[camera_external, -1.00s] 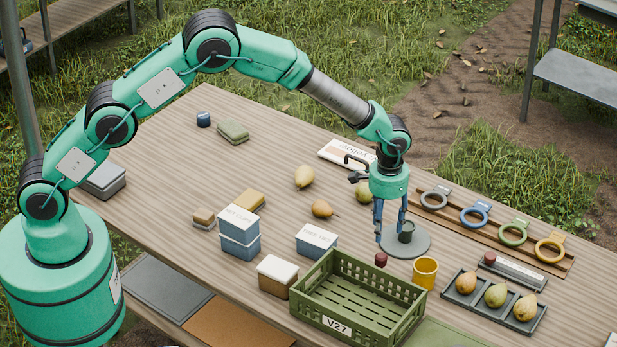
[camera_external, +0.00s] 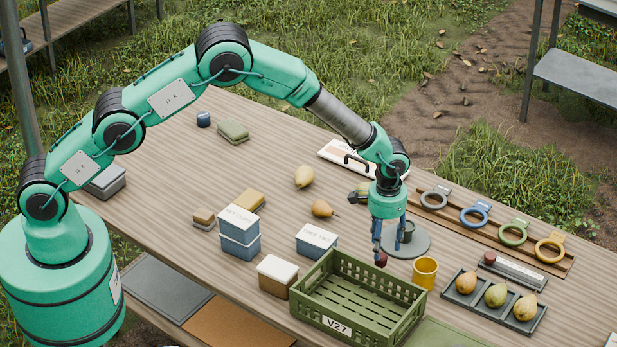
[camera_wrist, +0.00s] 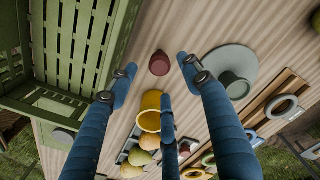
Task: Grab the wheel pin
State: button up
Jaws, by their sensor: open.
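The small dark red pin (camera_external: 381,260), which I take to be the wheel pin, stands on the wooden table just behind the green crate. In the wrist view the pin (camera_wrist: 159,64) shows near the top middle, in the gap between my fingertips. My gripper (camera_external: 386,249) points down with its blue fingers spread, close above and around the pin. In the wrist view my gripper (camera_wrist: 157,78) is open, with a finger on each side and a third below. No finger clearly touches the pin.
The green crate (camera_external: 337,320) is close in front of the pin. A grey round base with a cup (camera_external: 420,243) is just behind my fingers. A yellow cup (camera_external: 425,272) stands to the right. A tray with pears (camera_external: 535,317) and a rack of coloured rings (camera_external: 562,262) lie further right.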

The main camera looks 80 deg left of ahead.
aim_at(381, 263)
jog(key=shift+f, duration=1.25)
jog(key=shift+s+f, duration=0.1)
jog(key=shift+f, duration=2.5)
grip_shut()
